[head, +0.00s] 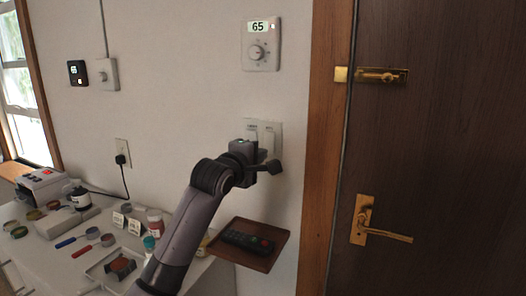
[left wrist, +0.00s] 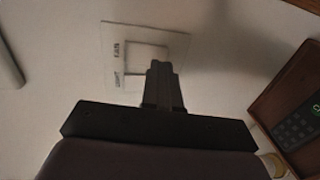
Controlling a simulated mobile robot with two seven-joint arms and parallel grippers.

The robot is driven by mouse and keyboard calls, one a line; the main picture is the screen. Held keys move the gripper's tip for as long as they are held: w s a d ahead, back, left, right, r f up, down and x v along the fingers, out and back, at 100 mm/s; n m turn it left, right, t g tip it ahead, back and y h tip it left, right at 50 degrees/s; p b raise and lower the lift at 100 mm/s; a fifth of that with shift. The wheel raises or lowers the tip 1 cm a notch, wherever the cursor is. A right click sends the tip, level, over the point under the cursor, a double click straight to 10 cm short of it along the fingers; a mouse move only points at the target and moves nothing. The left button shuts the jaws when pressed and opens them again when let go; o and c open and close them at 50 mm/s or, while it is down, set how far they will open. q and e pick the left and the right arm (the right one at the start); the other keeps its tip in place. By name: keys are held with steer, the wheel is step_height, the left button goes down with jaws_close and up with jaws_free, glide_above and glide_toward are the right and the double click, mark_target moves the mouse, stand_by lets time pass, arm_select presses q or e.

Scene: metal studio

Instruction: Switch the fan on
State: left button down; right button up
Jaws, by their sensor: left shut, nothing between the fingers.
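A white wall switch plate (head: 276,128) with two rockers is on the wall left of the door frame. In the left wrist view the plate (left wrist: 113,33) has one rocker labelled FAN (left wrist: 146,51) and one labelled LIGHT (left wrist: 130,82). My left gripper (head: 262,158) is in front of the lower part of the plate, shut and empty. In the left wrist view its closed fingertips (left wrist: 160,66) overlap the plate near the FAN rocker's lower edge; I cannot tell whether they touch. The fan itself and my right gripper are not in view.
A thermostat (head: 262,52) is above the plate. A small wooden shelf (head: 270,262) with a remote (head: 247,241) is below. The dark door (head: 440,140) with brass handle is at right. A cluttered white table (head: 60,262) is at lower left.

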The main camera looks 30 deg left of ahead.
mark_target(269, 143)
arm_select(q)
steer(key=shift+w+a+f, duration=0.1)
steer(key=shift+w+f, duration=0.05)
steer(key=shift+w, duration=1.1)
